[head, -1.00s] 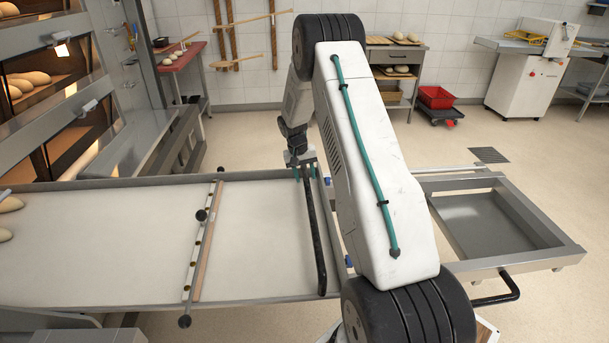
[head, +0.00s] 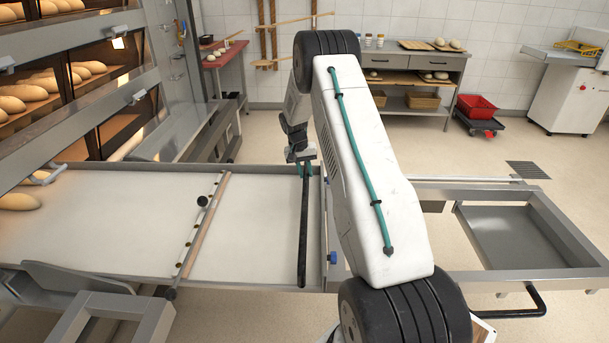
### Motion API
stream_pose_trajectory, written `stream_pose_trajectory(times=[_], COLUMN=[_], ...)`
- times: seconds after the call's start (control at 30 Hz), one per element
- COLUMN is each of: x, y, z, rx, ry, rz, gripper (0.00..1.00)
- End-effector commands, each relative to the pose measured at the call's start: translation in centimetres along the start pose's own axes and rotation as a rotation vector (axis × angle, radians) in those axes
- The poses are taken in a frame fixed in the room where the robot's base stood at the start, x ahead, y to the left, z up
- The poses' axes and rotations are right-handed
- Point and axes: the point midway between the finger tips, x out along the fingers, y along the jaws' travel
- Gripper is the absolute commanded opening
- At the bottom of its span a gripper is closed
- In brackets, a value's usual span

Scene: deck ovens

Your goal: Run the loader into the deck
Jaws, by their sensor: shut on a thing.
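The loader (head: 110,220) is a long, pale, flat belt in a metal frame, lying across the left and middle of the head view. A black handle bar (head: 304,235) crosses its right end. My gripper (head: 304,168) is at the far end of this bar and shut on it; my arm hides little of the grip, but the fingertips are small. A loaf (head: 18,201) lies on the belt at the left edge. The loader's far left end is out of view.
Loaves (head: 38,90) sit in the lit oven decks. A metal stand frame (head: 535,235) extends right of the loader. A grey bracket frame (head: 105,320) stands at the lower left. A bench (head: 415,65), a red bin (head: 476,106) and clear floor lie beyond.

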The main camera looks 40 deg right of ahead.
Motion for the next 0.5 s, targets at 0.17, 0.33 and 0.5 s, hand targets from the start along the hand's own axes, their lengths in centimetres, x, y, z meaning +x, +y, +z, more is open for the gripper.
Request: stream_pose_trajectory(times=[0.17, 0.33, 0.5], x=[-0.7, -1.4, -1.9], y=[-3.8, -7.4, -9.9], z=[-0.3, -0.3, -0.4], rx=[0.01, 0.01, 0.01], ry=[-0.005, -0.005, -0.005], rz=[-0.002, -0.001, -0.001], gripper=[0.0, 0.0, 0.0])
